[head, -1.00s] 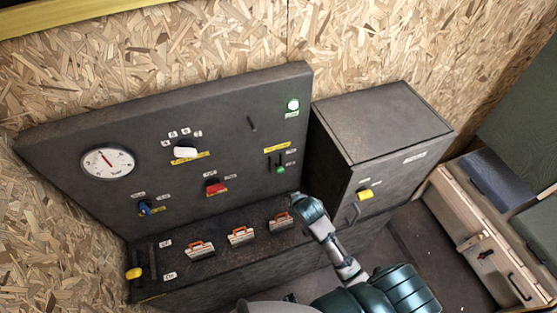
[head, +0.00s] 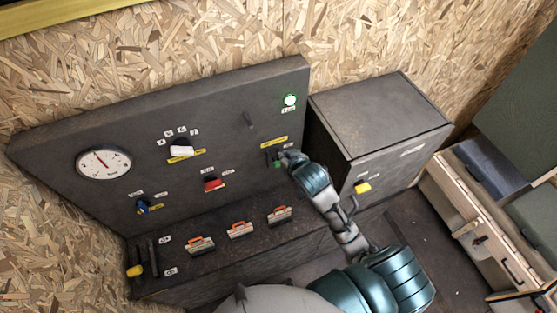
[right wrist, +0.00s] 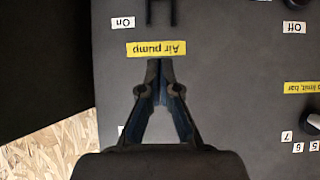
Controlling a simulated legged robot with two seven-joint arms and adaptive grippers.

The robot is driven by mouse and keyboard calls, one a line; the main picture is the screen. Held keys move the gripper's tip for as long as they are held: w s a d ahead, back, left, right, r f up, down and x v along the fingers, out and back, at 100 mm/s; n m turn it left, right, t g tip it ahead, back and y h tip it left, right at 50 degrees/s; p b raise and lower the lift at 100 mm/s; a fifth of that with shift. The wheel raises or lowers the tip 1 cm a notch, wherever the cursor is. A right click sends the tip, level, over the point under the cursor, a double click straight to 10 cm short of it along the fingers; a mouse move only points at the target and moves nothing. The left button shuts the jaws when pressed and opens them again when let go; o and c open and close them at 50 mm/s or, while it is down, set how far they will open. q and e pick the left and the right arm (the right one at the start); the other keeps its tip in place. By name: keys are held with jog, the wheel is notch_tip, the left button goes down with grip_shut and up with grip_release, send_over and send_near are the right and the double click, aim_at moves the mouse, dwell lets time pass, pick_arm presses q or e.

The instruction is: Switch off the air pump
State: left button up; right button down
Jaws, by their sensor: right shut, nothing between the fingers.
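The air pump switch (head: 277,163) is a small dark slide with a green part, at the right of the dark panel under a yellow label (head: 274,142). My right gripper (head: 284,156) is shut and empty, its tips right beside the switch and partly covering it; contact cannot be told. In the right wrist view, the gripper (right wrist: 160,64) points at the upside-down "Air pump" label (right wrist: 156,48). A dark two-pronged part of the switch (right wrist: 160,14) shows at the top edge, near the "On" label (right wrist: 123,23). My left gripper is out of view.
The panel (head: 140,120) also carries a gauge (head: 104,163), a white knob (head: 181,151), a red switch (head: 212,184) and a blue switch (head: 143,206). A dark cabinet (head: 380,115) stands close at the right.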

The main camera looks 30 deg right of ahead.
send_over(278, 162)
notch_tip(278, 162, down, 4)
jog(key=shift+f, duration=0.25)
jog(key=f, duration=0.2)
jog(key=f+p, duration=0.1)
jog(key=shift+s+f, duration=0.15)
jog(key=shift+s, duration=0.15)
jog(key=shift+s+f, duration=0.3)
jog(key=shift+f, duration=0.05)
jog(key=shift+a+f, duration=0.1)
jog(key=shift+w, duration=0.1)
jog(key=shift+f, duration=0.1)
